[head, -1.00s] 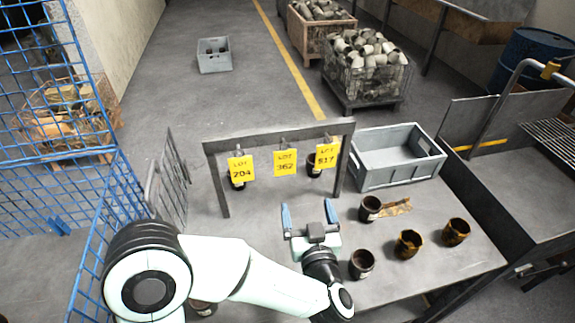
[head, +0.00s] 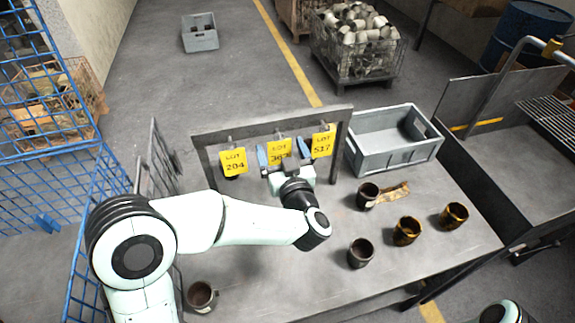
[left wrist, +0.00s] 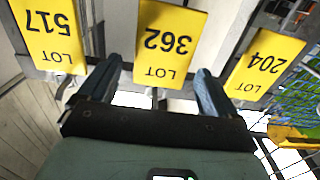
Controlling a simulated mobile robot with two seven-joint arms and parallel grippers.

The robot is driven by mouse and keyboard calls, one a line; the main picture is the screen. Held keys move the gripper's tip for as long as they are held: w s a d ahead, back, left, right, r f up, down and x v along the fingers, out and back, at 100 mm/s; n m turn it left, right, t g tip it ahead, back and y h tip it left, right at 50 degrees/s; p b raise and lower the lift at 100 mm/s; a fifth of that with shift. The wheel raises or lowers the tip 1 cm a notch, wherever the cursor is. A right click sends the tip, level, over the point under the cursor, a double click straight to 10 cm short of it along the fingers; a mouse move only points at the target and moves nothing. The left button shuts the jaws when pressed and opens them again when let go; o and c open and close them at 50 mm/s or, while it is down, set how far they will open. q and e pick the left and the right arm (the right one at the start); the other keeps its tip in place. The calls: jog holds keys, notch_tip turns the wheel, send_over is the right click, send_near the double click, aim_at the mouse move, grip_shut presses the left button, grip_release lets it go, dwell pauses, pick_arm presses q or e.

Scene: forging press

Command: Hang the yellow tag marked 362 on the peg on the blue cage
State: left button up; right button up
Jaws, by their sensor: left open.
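The yellow tag marked 362 (head: 279,153) hangs from the middle hook of a dark rack, between tag 204 (head: 233,162) and tag 517 (head: 323,142). My left gripper (head: 284,156) is open, with its blue fingers on either side of tag 362. In the left wrist view, tag 362 (left wrist: 168,40) hangs upside down in the picture, between the open fingers (left wrist: 160,80) and apart from both. The blue cage (head: 90,205) stands at the left in the head view; I cannot make out its peg. My right gripper is not in view.
The rack (head: 270,120) stands on a grey table (head: 330,270) with several dark cups, one (head: 361,252) near the middle. A grey bin (head: 392,150) sits right of the rack. A grey mesh panel (head: 160,165) stands between rack and cage.

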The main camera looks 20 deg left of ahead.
aim_at(280, 144)
pick_arm(q)
jog(key=shift+x, duration=1.85)
jog(key=c, duration=1)
jog(key=shift+c, duration=0.2)
jog(key=shift+r+p, duration=0.5)
jog(key=shift+r, duration=0.05)
